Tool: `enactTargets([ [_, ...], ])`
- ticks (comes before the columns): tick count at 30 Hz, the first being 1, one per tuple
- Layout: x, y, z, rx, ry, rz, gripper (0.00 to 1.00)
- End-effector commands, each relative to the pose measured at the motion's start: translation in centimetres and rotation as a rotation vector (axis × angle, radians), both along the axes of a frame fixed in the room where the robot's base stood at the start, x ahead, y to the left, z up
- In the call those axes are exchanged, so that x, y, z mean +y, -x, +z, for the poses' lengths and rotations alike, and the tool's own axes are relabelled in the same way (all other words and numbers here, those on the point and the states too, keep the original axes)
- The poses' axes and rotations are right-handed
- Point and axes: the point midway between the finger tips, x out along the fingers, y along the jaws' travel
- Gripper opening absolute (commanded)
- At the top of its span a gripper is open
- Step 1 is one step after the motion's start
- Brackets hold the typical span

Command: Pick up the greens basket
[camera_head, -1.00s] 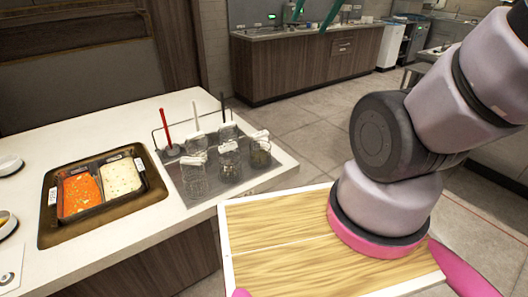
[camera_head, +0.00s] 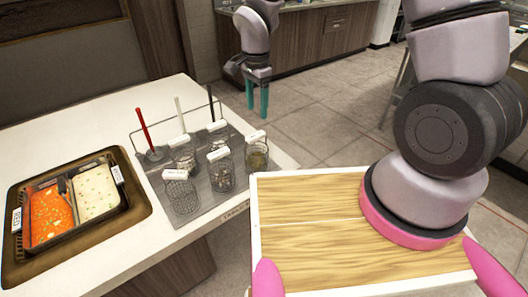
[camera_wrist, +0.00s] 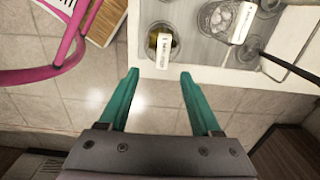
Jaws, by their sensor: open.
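The wire basket with greenish contents and a white label (camera_head: 257,155) looks like the greens basket. It stands at the right edge of the grey insert on the counter, and its label is too small to read. In the wrist view this basket (camera_wrist: 174,48) is just beyond the fingertips, near the middle. My gripper (camera_head: 258,114) has teal fingers pointing down, beyond the counter's far edge and apart from the basket. In the wrist view my gripper (camera_wrist: 158,76) is open, with only floor between its fingers.
Other wire baskets (camera_head: 181,193) with white labels stand close beside it in the grey insert (camera_head: 205,203). Red, white and black handles (camera_head: 144,126) rise behind them. A black pan of orange and white food (camera_head: 52,212) sits at left. Floor beyond the counter (camera_head: 330,110) is clear.

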Motion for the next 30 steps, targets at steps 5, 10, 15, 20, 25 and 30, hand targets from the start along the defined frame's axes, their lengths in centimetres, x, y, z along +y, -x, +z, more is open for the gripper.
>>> enactTargets([
  [5, 0.5, 0.3, -2.3, 0.013, 0.006, -0.012, 0.65],
  [10, 0.4, 0.3, -5.1, 0.013, 0.006, -0.011, 0.65],
  [15, 0.5, 0.2, -6.5, 0.010, 0.005, -0.013, 0.65],
  [20, 0.7, 0.1, -8.2, 0.012, 0.004, -0.011, 0.65],
  [25, 0.9, -0.1, -10.7, 0.012, 0.005, -0.011, 0.65],
  [30, 0.9, -0.1, -11.7, 0.011, 0.002, -0.012, 0.65],
])
